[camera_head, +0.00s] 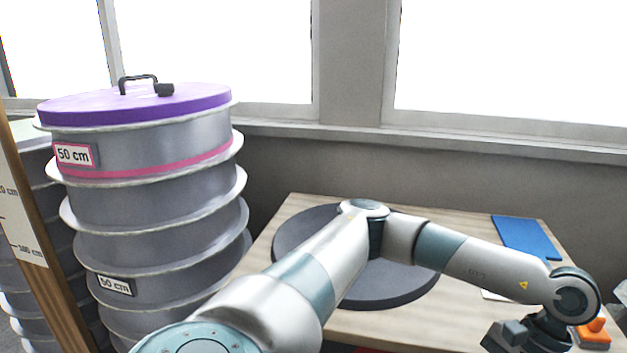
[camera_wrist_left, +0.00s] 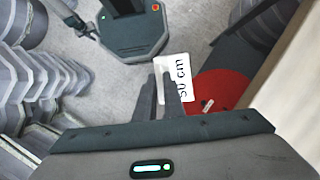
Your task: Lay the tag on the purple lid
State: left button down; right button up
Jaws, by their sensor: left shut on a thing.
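The purple lid (camera_head: 105,106) lies on top of a tall grey ribbed mould stack at the left of the head view. It has a black handle (camera_head: 137,78) and a small black block near its back edge. In the left wrist view my left gripper (camera_wrist_left: 166,78) is shut on a white tag (camera_wrist_left: 172,66) reading "50 cm". The tag is held above the floor, its far end sticking out past the fingertips. In the head view the left arm reaches across to the lower right, far from the lid; its fingers and the tag are not visible there. My right gripper is not in view.
The mould stack bears other 50 cm labels (camera_head: 74,155). A wooden table (camera_head: 300,203) carries a dark round disc (camera_head: 400,290), a blue sheet (camera_head: 525,237) and an orange object (camera_head: 594,330). A measuring board (camera_head: 25,215) stands at far left. A red disc (camera_wrist_left: 215,90) shows in the wrist view.

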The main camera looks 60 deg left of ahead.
aim_at(186, 85)
jog(key=k+j, duration=0.2)
jog(key=k, duration=0.2)
jog(key=k+j, duration=0.2)
jog(key=k, duration=0.25)
jog(key=k+j, duration=0.2)
jog(key=k, duration=0.2)
jog(key=u, duration=1.55)
